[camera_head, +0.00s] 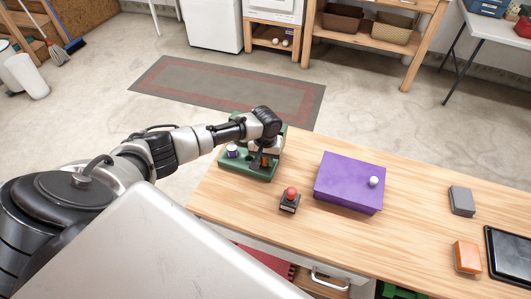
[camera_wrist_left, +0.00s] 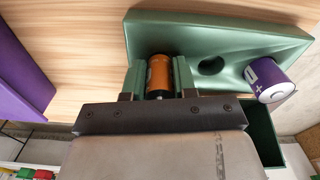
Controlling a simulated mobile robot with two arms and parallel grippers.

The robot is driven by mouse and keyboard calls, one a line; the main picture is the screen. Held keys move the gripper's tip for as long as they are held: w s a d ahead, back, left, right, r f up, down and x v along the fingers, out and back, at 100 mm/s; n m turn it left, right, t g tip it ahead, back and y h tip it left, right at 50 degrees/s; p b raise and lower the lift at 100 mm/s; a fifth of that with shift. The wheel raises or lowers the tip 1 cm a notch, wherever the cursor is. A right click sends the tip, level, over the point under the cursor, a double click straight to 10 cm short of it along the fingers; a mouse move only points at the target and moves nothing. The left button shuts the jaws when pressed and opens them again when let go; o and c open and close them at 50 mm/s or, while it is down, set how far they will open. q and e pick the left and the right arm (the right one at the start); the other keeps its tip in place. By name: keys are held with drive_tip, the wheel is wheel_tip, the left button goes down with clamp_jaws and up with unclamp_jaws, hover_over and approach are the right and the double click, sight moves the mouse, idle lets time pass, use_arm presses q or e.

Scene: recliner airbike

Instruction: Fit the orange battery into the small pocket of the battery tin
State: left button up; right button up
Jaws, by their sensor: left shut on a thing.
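The green battery tin (camera_head: 240,172) sits at the left end of the wooden table. A purple battery (camera_head: 232,151) stands at its left; in the left wrist view the purple battery (camera_wrist_left: 268,80) leans at the tin's (camera_wrist_left: 215,37) right. A dark round pocket (camera_wrist_left: 210,66) beside it looks empty. My left gripper (camera_head: 264,158) is over the tin's right part, shut on the orange battery. In the left wrist view the orange battery (camera_wrist_left: 158,75) is between the fingers (camera_wrist_left: 157,84), left of the round pocket. Its lower end is hidden, so I cannot tell whether it touches the tin.
A red-knobbed dark block (camera_head: 290,200) and a purple box (camera_head: 348,184) with a white knob stand right of the tin. A grey block (camera_head: 462,201), an orange block (camera_head: 467,257) and a black tablet (camera_head: 510,255) lie farther right. Bare tabletop separates them.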

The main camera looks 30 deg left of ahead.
use_arm(q)
drive_tip(key=shift+f, duration=0.15)
drive_tip(key=shift+p, duration=0.65)
idle(0.8)
idle(0.4)
drive_tip(key=o, duration=0.7)
drive_tip(key=shift+r+p, duration=1.05)
drive_tip(key=shift+p, duration=0.15)
